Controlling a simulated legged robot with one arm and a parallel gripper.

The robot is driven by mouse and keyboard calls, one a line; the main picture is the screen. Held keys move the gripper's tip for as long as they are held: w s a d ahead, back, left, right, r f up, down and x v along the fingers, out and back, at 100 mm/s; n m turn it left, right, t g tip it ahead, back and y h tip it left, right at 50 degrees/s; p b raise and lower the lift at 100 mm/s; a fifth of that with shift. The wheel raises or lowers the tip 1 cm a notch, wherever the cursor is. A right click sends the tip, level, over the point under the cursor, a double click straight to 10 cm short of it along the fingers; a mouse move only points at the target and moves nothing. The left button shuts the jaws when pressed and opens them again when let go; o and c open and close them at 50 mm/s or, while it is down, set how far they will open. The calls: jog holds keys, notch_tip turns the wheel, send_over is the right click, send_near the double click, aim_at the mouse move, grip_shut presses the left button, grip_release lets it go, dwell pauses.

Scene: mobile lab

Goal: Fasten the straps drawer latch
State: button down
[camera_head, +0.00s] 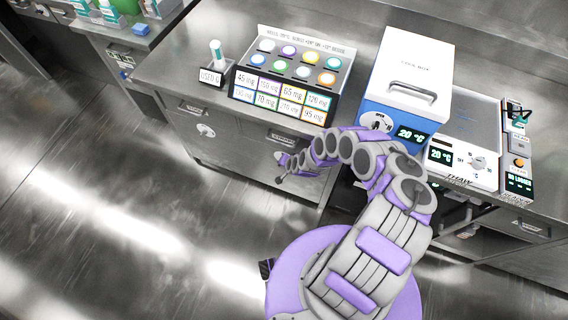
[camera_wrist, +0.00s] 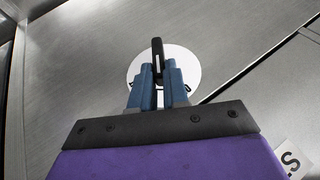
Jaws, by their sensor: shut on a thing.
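The drawer front (camera_head: 262,127) is a grey metal panel under the counter, with a label too small to read surely. In the wrist view, the latch has a white round plate (camera_wrist: 188,62) on bare metal, with dark lettering mostly hidden. Its dark knob (camera_wrist: 157,50) stands upright in the picture between the blue fingers of my gripper (camera_wrist: 160,78), which is shut on it. In the head view, my gripper (camera_head: 281,168) is at the cabinet front, below the drawer's label; the latch is hidden there.
A similar white round latch (camera_head: 205,130) sits on the cabinet to the left. Above are a rack of coloured round lids (camera_head: 290,67), a cool box (camera_head: 410,70) and a thaw unit (camera_head: 464,160). The floor to the left (camera_head: 130,220) is clear.

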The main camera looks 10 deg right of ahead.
jog(key=shift+s+d+f+m+t+y+b, duration=0.15)
jog(key=shift+d+f+m+t+y+b, duration=0.1)
jog(key=shift+t+y+b, duration=0.4)
jog(key=shift+s+d+f+m+t+y+b, duration=0.15)
jog(key=shift+d+f+t+y+b, duration=0.05)
jog(key=shift+t+y+b, duration=0.4)
jog(key=shift+s+d+f+m+t+y+b, duration=0.15)
jog(key=shift+d+f+m+t+y+b, duration=0.1)
jog(key=shift+t+y+b, duration=0.35)
jog(key=shift+d+f+t+y, duration=0.1)
jog(key=shift+f+t+y, duration=0.05)
jog(key=shift+t+y, duration=0.15)
jog(key=c, duration=1.1)
grip_release()
jog(key=shift+p+v, duration=1.85)
jog(key=shift+v, duration=6.85)
jog(key=shift+w+d, duration=0.1)
jog(key=shift+c, duration=0.3)
